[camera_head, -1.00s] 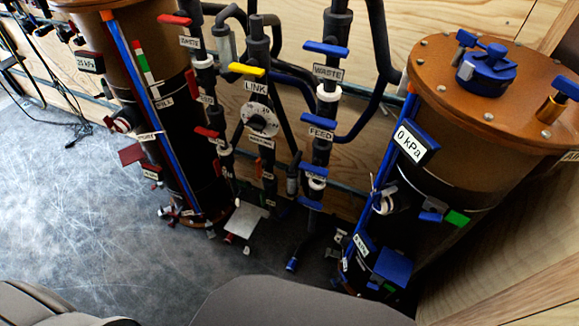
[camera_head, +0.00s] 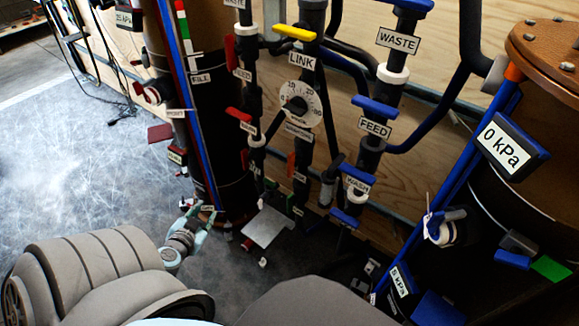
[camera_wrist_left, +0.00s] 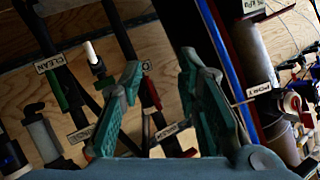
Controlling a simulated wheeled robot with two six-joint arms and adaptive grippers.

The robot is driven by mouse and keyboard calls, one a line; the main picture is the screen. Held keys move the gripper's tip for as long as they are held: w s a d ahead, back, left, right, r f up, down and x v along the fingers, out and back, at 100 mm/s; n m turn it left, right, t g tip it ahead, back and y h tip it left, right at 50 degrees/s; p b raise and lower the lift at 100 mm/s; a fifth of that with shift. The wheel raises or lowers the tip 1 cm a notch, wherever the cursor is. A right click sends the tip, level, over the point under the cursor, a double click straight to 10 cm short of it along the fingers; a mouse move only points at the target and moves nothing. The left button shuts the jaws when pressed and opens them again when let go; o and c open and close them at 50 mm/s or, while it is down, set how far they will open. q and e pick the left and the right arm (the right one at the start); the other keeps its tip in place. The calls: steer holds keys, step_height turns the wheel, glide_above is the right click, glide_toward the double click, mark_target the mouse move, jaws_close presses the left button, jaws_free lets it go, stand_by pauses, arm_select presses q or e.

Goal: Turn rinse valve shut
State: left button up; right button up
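No label that I can read says rinse, so I cannot tell which valve is the rinse valve. Small handles low on the pipes include an orange one (camera_head: 291,164) and a green one (camera_head: 293,206); their labels are too small to read. My left gripper (camera_head: 197,222) is low in front of the dark left tank's base, with teal fingers. In the left wrist view my left gripper (camera_wrist_left: 160,66) is open, with nothing between its fingers. Beyond the fingers are a red handle (camera_wrist_left: 151,93), a green handle (camera_wrist_left: 57,90) and several labelled pipes. My right gripper is not in view.
A yellow LINK handle (camera_head: 295,32), a round dial (camera_head: 298,105) and blue FEED handle (camera_head: 375,107) sit on the pipes. A grey plate (camera_head: 269,227) lies low in the middle. The left tank (camera_head: 213,120) stands beside my gripper. Grey floor (camera_head: 90,165) is open at left.

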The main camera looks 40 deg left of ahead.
arm_select(q)
steer(key=w+d+r+t+h+b, duration=0.2)
steer(key=w+d+r+t+b, duration=0.15)
steer(key=w+d, duration=0.25)
steer(key=t+h+b, duration=0.2)
steer(key=t+h, duration=0.2)
glide_toward(288, 164)
steer(key=shift+m, duration=0.3)
steer(key=w+b, duration=0.1)
steer(key=w, duration=0.8)
steer(key=shift+w+a+r+b, duration=0.15)
steer(key=shift+w+b, duration=0.15)
steer(key=shift+b, duration=0.05)
steer(key=shift+w, duration=0.8)
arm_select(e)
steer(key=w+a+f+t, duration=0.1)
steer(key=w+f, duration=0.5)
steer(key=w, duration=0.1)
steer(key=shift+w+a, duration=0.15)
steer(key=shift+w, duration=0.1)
arm_select(q)
jaws_close()
